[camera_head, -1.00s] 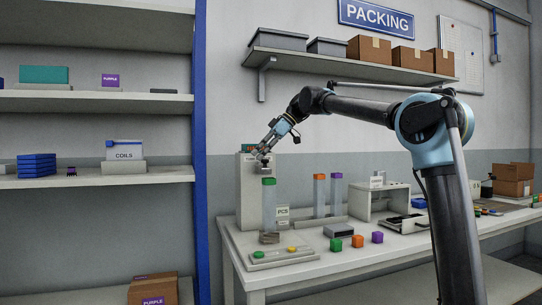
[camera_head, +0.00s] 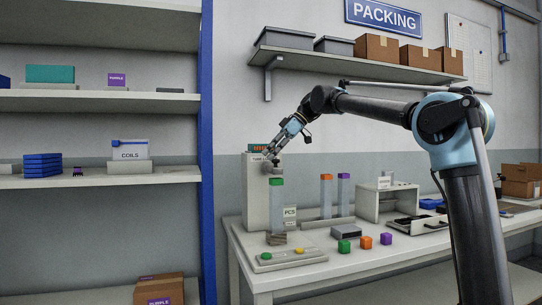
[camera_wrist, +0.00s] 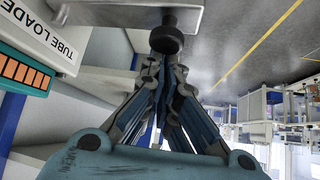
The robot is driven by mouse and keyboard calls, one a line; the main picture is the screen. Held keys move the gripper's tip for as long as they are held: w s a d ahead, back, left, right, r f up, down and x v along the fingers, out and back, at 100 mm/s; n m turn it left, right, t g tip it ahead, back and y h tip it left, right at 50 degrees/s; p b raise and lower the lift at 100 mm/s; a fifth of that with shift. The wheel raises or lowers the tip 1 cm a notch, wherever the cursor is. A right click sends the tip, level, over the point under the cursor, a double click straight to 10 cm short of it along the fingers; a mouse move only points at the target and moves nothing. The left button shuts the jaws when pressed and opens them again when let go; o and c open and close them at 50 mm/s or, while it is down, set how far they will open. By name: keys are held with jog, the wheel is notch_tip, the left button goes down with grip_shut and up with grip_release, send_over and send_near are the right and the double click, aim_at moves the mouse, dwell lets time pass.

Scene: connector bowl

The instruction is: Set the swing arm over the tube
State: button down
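The grey tube loader (camera_head: 254,200) stands at the left end of the bench. The swing arm is a grey bar (camera_wrist: 110,14) with a dark round knob (camera_wrist: 166,40) in the wrist view. In the head view it is small, just above the green-topped tube. My gripper (camera_head: 274,156) is beside the knob, fingers drawn together and empty (camera_wrist: 167,66). The tips are at the knob's edge; I cannot tell if they touch it.
A base with green and yellow buttons (camera_head: 290,259) lies in front of the tube. Orange-topped (camera_head: 326,198) and purple-topped (camera_head: 344,195) tubes stand to the right. Green, orange and purple cubes (camera_head: 365,242) sit near the front edge. A shelf with boxes (camera_head: 340,66) hangs above.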

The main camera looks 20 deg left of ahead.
notch_tip(320, 180, up, 8)
jog(key=w+d, duration=0.1)
jog(key=d, duration=0.1)
jog(key=shift+w+d, duration=0.2)
jog(key=shift+w, duration=0.1)
dwell(0.6)
